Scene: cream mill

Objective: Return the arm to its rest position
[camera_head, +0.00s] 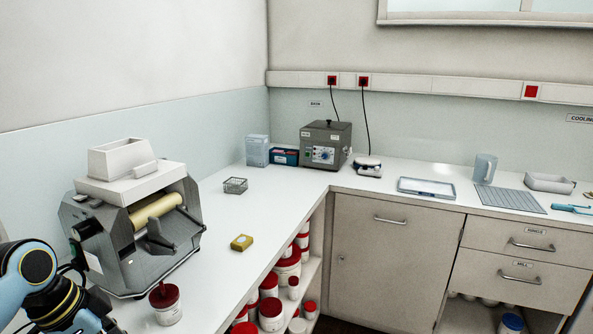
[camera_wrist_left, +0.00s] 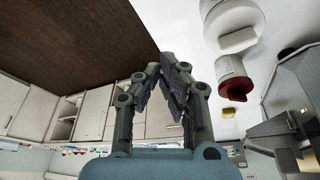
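My left arm (camera_head: 40,285) comes in at the lower left of the head view, in front of the mill. Its fingers do not show there. In the left wrist view my left gripper (camera_wrist_left: 163,72) has its fingers bent inward with the tips together, and I see nothing held between them. A jar with a red lid (camera_head: 166,303) stands on the counter near the arm. It also shows in the left wrist view (camera_wrist_left: 236,82), apart from the fingers. My right arm and gripper are in neither view.
The grey mill (camera_head: 140,225) with a yellowish roller stands close behind my left arm. Shelves with red-lidded jars (camera_head: 287,268) are below. The counter's middle is mostly clear.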

